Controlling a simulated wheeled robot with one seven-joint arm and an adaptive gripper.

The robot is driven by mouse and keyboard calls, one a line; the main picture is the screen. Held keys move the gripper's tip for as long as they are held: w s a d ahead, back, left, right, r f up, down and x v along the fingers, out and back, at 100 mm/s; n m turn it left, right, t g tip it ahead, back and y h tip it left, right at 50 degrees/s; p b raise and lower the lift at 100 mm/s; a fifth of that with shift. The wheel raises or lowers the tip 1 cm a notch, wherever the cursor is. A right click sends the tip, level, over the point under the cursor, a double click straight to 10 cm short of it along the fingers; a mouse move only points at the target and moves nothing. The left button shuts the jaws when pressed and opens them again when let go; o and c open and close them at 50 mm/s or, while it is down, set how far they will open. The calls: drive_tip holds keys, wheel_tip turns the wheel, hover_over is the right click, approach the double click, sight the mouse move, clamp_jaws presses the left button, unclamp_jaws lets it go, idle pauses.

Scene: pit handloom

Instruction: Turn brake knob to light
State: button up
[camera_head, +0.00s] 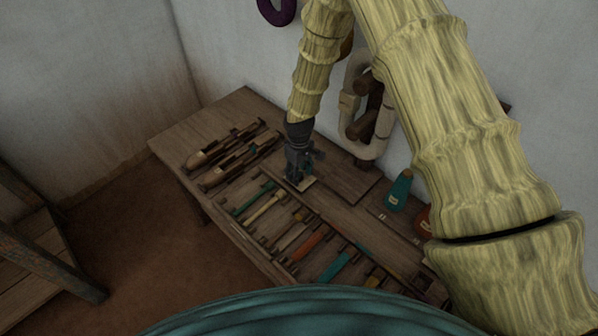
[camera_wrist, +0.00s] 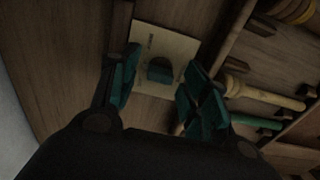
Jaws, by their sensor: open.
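The brake knob (camera_wrist: 159,71) shows in the wrist view as a small dark teal block on a pale plate (camera_wrist: 165,42). The plate has small dark lettering that is too blurred to read. My gripper (camera_wrist: 160,92) is open, with one teal finger pad to the left of the knob and one to the right. Gaps show on both sides, and I see no contact. In the head view my gripper (camera_head: 297,175) points down at the workbench, and an edge of the plate (camera_head: 309,183) shows beside it. The knob is hidden there.
The wooden bench (camera_head: 232,112) holds two shuttles (camera_head: 222,148) at the left. A teal bottle (camera_head: 399,190) stands at the right near the wall. A bare board (camera_head: 345,180) lies right of my gripper.

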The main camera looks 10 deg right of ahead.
wheel_tip(320, 180, up, 12)
idle(0.6)
idle(0.5)
